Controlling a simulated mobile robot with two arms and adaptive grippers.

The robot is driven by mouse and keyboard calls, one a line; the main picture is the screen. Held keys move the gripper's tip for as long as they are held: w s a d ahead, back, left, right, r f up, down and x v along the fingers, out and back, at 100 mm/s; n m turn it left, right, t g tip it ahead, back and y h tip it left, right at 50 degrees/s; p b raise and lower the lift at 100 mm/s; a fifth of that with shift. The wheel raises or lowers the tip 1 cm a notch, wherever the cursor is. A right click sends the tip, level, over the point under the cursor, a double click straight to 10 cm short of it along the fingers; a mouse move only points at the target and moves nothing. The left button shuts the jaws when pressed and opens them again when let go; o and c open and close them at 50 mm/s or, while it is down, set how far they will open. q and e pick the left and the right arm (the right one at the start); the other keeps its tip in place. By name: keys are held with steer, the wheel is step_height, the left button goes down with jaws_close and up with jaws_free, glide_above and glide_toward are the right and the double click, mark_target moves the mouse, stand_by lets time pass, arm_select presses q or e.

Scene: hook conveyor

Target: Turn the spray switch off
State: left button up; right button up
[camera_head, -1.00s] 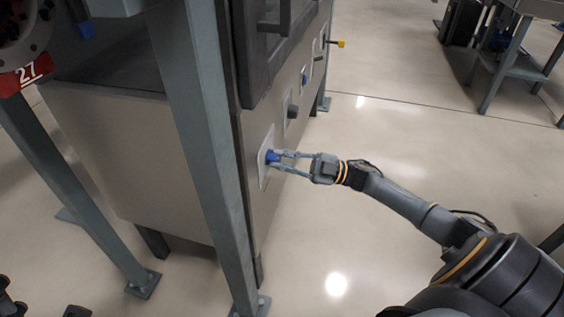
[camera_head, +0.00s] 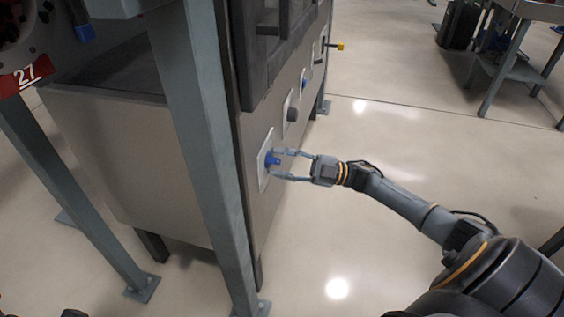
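The nearest switch on the cabinet side is a blue knob (camera_head: 271,160) on a pale plate (camera_head: 264,172). I take it for the spray switch, though no label can be read. My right gripper (camera_head: 281,165) is open, with its two fingers spread above and below the blue knob. The fingertips are close to the knob and plate; whether they touch cannot be told. My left gripper cannot be made out; only small dark parts show at the lower left edge.
The grey cabinet (camera_head: 160,160) carries a dark knob (camera_head: 292,114) and a smaller blue switch (camera_head: 304,78) farther along. A yellow-tipped lever (camera_head: 340,46) sticks out at the far end. A steel post (camera_head: 205,150) stands in front.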

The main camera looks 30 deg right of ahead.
steer(key=v, duration=1.2)
stand_by(0.3)
steer(key=shift+d, duration=0.1)
